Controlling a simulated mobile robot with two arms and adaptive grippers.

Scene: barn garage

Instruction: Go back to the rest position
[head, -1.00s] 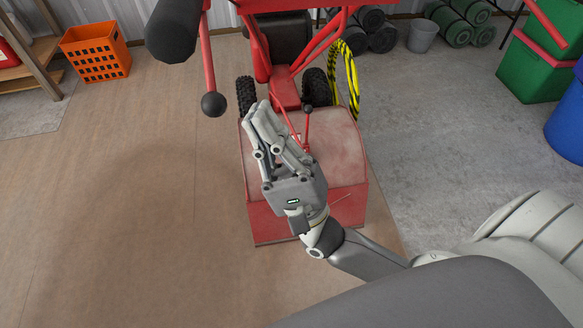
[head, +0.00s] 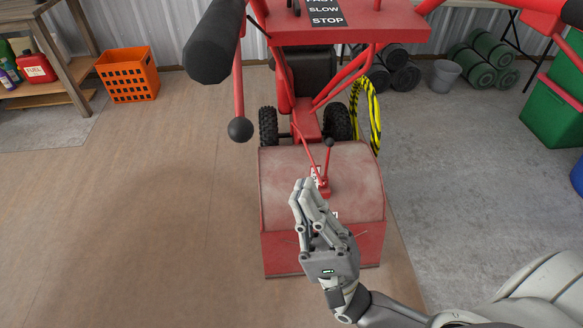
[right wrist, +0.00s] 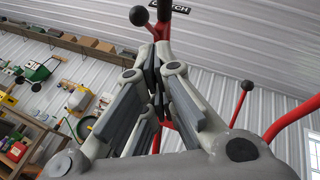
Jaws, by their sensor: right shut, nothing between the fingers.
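My right gripper (head: 307,188) is shut and empty in the head view. It hangs in front of the red machine's lower housing (head: 365,180), with its fingers pointing up and slightly left. In the right wrist view its fingers (right wrist: 157,75) come together with nothing between them. Red bars of the machine with black ball knobs (right wrist: 138,16) rise behind the fingertips there. I cannot tell whether the gripper touches the housing; no contact is clear. My left gripper is not in either view.
The red machine's black grip (head: 213,42) and ball-ended lever (head: 240,129) stick out toward me. An orange crate (head: 128,76) stands at the back left. Green boxes (head: 553,112) stand at the right. The brown floor (head: 130,210) at left is clear.

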